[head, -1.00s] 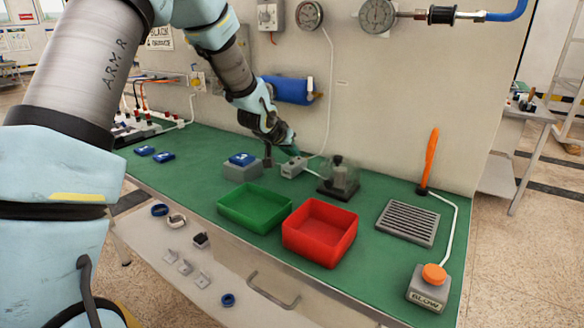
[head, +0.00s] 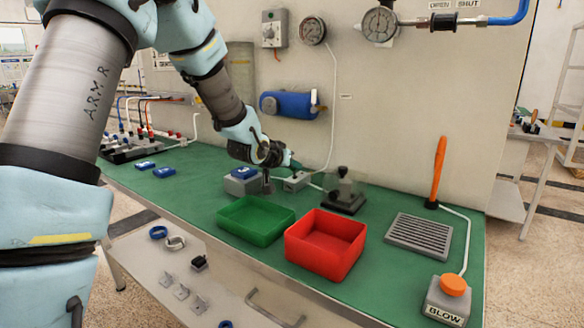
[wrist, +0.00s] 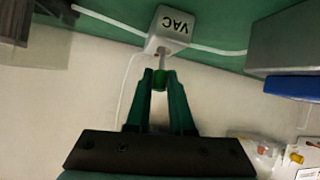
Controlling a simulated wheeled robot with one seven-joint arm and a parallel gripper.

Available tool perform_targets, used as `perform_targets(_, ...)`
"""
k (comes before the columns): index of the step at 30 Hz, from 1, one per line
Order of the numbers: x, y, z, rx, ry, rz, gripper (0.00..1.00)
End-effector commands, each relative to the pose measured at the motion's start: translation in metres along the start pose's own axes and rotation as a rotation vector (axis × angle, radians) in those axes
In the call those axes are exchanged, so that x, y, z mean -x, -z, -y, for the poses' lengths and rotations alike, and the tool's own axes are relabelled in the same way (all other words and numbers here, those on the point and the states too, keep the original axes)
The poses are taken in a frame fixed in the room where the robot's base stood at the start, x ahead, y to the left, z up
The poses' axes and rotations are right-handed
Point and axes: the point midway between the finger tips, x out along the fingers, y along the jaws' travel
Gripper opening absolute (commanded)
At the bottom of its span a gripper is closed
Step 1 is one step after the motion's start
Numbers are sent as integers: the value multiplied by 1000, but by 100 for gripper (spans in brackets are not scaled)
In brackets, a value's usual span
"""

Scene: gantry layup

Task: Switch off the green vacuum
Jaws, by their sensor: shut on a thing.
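The vacuum switch is a small grey box marked VAC (wrist: 168,30) in the wrist view, with a short metal lever ending in a green knob (wrist: 160,79). The box (head: 295,182) stands on the green bench top in the head view, with white tubing running from it. My gripper (wrist: 160,82) has its two dark green fingers closed on the green knob, and the box is just beyond the fingertips. In the head view my gripper (head: 291,165) is at the box, and the knob is hidden there.
A grey block with a blue piece (head: 242,173) stands close left of the box, and a clear-covered dark fixture (head: 345,197) close right. A green tray (head: 256,222) and a red tray (head: 325,245) are in front. A blue cylinder (head: 287,104) hangs on the wall above.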

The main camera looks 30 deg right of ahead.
Motion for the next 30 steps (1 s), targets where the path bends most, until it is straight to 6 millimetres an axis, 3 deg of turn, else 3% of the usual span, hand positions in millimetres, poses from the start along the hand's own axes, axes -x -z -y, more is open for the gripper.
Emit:
perform_targets(1, 0, 0, -2, -1, -4, 0, 0)
perform_targets(2, 0, 0, -2, -1, -4, 1, 23)
perform_targets(9, 0, 0, -1, -1, -2, 1, 49)
perform_targets(20, 7, 0, 0, 0, 0, 0, 49)
perform_targets(30, 68, 1, 0, -2, 1, -2, 49)
